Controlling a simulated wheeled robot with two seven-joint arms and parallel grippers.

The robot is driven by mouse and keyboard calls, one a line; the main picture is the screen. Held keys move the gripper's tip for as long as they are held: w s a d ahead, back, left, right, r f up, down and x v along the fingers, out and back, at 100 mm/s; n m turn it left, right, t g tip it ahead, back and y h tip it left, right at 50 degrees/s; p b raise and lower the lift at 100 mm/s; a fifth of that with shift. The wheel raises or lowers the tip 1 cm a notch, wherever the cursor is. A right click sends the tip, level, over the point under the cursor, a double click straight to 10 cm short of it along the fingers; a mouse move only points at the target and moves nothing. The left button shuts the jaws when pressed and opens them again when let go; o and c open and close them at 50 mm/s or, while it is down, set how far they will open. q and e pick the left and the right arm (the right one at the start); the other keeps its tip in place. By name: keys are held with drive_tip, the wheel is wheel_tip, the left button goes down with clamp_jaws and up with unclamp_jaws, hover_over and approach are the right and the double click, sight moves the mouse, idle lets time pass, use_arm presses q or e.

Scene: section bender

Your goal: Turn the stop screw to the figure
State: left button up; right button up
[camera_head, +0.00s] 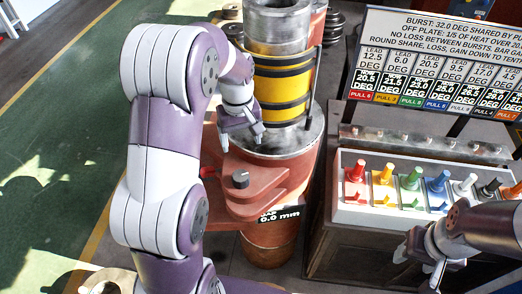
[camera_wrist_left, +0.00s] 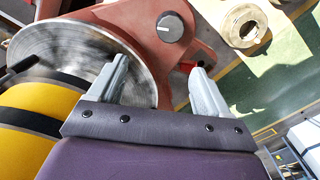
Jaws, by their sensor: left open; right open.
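The stop screw appears to be the dark round knob (camera_head: 240,179) with a pale mark on top, on the red casting (camera_head: 222,160) of the bender. It also shows at the top of the left wrist view (camera_wrist_left: 170,27). A black label (camera_head: 281,215) on the casting's front reads 0.0 mm. My left gripper (camera_head: 241,140) is open and empty, above the grey steel disc (camera_head: 295,150) and behind the knob. In the left wrist view its fingers (camera_wrist_left: 160,66) are apart, with the knob beyond them, untouched. My right gripper (camera_head: 418,268) is open and empty at the lower right.
A yellow-and-black banded cylinder (camera_head: 283,88) stands on the disc. A white console (camera_head: 385,217) with several coloured levers is at the right, below a sign (camera_head: 430,52) of figures. A red-tipped part (camera_head: 208,172) sticks out left of the knob. Green floor (camera_head: 50,150) lies left.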

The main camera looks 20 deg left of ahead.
sight(240, 174)
use_arm(q)
drive_tip(key=f+p, duration=0.1)
drive_tip(key=f, duration=0.2)
drive_tip(key=s+f+p, duration=0.1)
drive_tip(key=f, duration=0.3)
drive_tip(key=s+f+p, duration=0.1)
drive_tip(key=f, duration=0.3)
drive_tip(key=shift+d+f+p, duration=0.1)
drive_tip(key=shift+f+p, duration=0.15)
drive_tip(key=shift+p, duration=0.05)
drive_tip(key=shift+s+f, duration=0.2)
drive_tip(key=shift+s, duration=0.3)
drive_tip(key=shift+w, duration=0.1)
use_arm(e)
drive_tip(key=s+r, duration=0.1)
drive_tip(key=r, duration=0.1)
drive_tip(key=s+r, duration=0.1)
drive_tip(key=r, duration=0.1)
drive_tip(key=shift+s+d+r, duration=0.1)
drive_tip(key=shift+s, duration=0.1)
use_arm(q)
drive_tip(key=shift+w+f, duration=0.1)
drive_tip(key=shift+w, duration=0.05)
drive_tip(key=c, duration=0.4)
drive_tip(key=shift+w, duration=0.1)
drive_tip(key=c, duration=0.5)
drive_tip(key=shift+c, duration=0.7)
use_arm(e)
drive_tip(key=shift+w, duration=0.2)
